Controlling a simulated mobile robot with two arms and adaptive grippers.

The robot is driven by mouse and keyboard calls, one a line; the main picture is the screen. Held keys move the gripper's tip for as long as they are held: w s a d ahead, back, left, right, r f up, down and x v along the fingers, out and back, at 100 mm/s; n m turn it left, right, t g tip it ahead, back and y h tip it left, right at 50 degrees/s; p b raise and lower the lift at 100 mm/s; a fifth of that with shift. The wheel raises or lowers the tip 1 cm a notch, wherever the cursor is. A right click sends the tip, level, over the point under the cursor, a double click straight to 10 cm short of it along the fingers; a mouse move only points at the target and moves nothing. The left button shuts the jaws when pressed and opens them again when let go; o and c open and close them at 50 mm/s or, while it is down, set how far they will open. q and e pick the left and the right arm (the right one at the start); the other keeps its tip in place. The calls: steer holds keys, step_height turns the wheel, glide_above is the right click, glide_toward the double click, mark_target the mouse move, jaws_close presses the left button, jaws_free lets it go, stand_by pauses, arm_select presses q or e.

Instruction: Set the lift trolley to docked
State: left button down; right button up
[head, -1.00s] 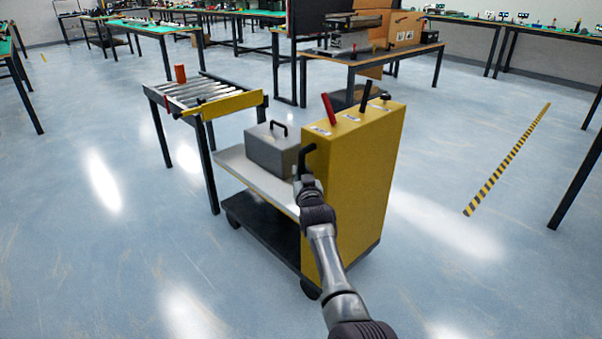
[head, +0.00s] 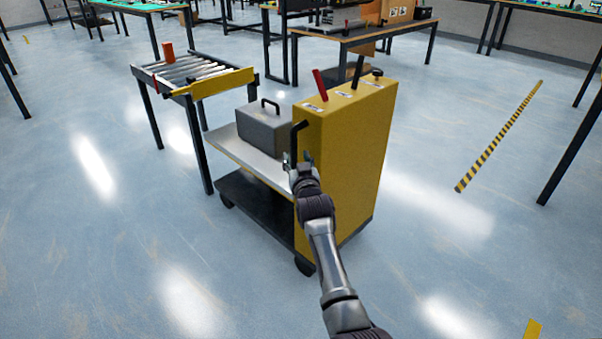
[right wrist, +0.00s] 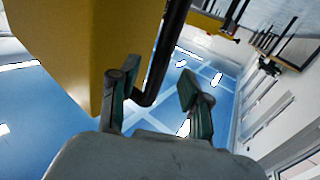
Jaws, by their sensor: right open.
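The lift trolley (head: 345,150) is a yellow cabinet on a dark wheeled base, with a grey platform (head: 226,146) on its left side. A red lever (head: 320,85), a black lever (head: 357,72) and a black knob (head: 377,72) stand on its top. A bent black handle (head: 296,136) is on its near left edge. My right gripper (head: 298,163) is open at the lower part of this handle. In the right wrist view the handle (right wrist: 168,50) shows between the open fingers (right wrist: 158,98), apparently beyond them; contact cannot be told. My left gripper is not in view.
A grey case (head: 264,130) sits on the platform. A roller conveyor (head: 185,72) with a yellow bar (head: 215,83) and an orange-red cylinder (head: 168,52) stands to the left, beyond a gap. Striped tape (head: 500,135) marks the floor at right.

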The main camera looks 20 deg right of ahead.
steer(key=s+a, duration=0.1)
steer(key=s, duration=0.6)
steer(key=shift+a, duration=0.25)
